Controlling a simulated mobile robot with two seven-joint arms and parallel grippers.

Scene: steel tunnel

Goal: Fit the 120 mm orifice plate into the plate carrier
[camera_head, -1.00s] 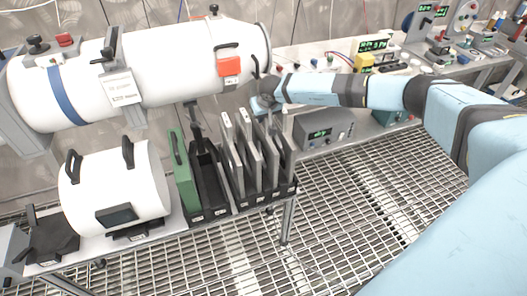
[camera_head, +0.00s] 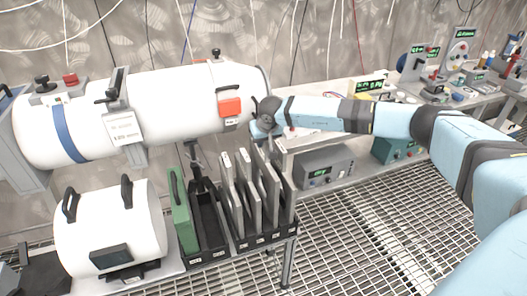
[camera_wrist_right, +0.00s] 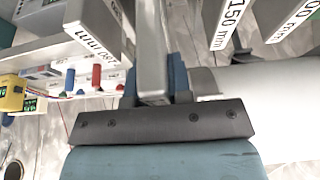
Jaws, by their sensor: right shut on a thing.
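My right gripper (camera_wrist_right: 160,85) is shut on a grey plate (camera_wrist_right: 151,45), seen edge-on in the right wrist view. No size label shows on this plate. In the head view the right gripper (camera_head: 264,122) is by the right end of the white tunnel body, above the rack. Several grey upright plates (camera_head: 244,190) stand in the black rack (camera_head: 262,238). I cannot tell whether the held plate is clear of its slot. A green handled panel (camera_head: 181,212) stands in a black holder (camera_head: 207,250) left of the rack. I cannot tell which part is the plate carrier. My left gripper is not in view.
The white tunnel body (camera_head: 175,100) lies behind the rack, with an orange block on its side. A white handled cylinder (camera_head: 112,230) stands at left. A grey instrument box (camera_head: 325,168) stands right of the rack. Plates labelled 150 mm (camera_wrist_right: 229,22) and others flank the grip.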

